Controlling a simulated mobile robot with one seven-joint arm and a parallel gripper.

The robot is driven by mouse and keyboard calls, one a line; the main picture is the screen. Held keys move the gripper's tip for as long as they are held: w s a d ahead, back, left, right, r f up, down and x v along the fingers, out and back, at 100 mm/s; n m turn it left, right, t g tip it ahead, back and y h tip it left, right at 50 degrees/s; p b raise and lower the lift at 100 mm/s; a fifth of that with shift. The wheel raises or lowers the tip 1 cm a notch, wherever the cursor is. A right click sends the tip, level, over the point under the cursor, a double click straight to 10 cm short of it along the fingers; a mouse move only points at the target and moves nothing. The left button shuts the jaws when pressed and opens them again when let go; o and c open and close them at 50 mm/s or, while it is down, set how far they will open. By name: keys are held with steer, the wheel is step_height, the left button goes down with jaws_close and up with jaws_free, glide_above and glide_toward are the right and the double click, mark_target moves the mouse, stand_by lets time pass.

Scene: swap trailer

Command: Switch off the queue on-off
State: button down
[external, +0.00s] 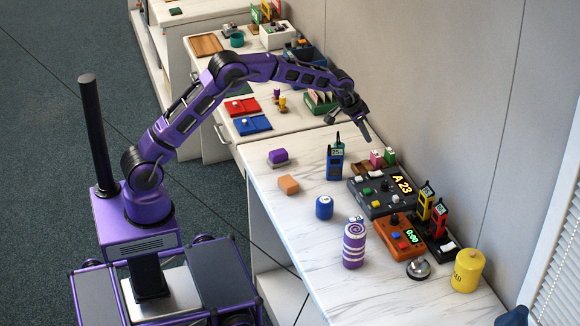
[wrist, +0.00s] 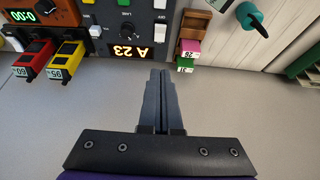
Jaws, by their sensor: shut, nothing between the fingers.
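The queue panel (external: 358,203) is a dark grey box on the near counter with a lit "A 23" display (external: 402,184), small buttons and switches. My gripper (external: 367,138) is shut and empty, above the counter by the panel's rear left. Its closed fingers (wrist: 160,74) point toward the panel, apart from it.
An orange timer box (external: 398,238) and a stand with yellow and red handsets (external: 426,200) flank the panel. A wooden holder with pink and green blocks (external: 376,159) and a blue handset (external: 335,163) stand near my gripper. A wall (external: 450,90) runs behind the counter.

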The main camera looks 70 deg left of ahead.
steer(key=shift+f, duration=0.1)
glide_above(375, 173)
steer(key=f, duration=0.9)
steer(key=shift+s+f, duration=0.1)
steer(key=shift+s, duration=0.15)
steer(key=shift+s+f, duration=0.25)
steer(key=shift+f, duration=0.3)
steer(key=shift+s+f, duration=0.2)
steer(key=shift+f, duration=0.3)
steer(key=shift+s+f, duration=0.2)
steer(key=shift+f, duration=0.45)
steer(key=shift+f+b, duration=0.1)
steer(key=shift+b, duration=0.2)
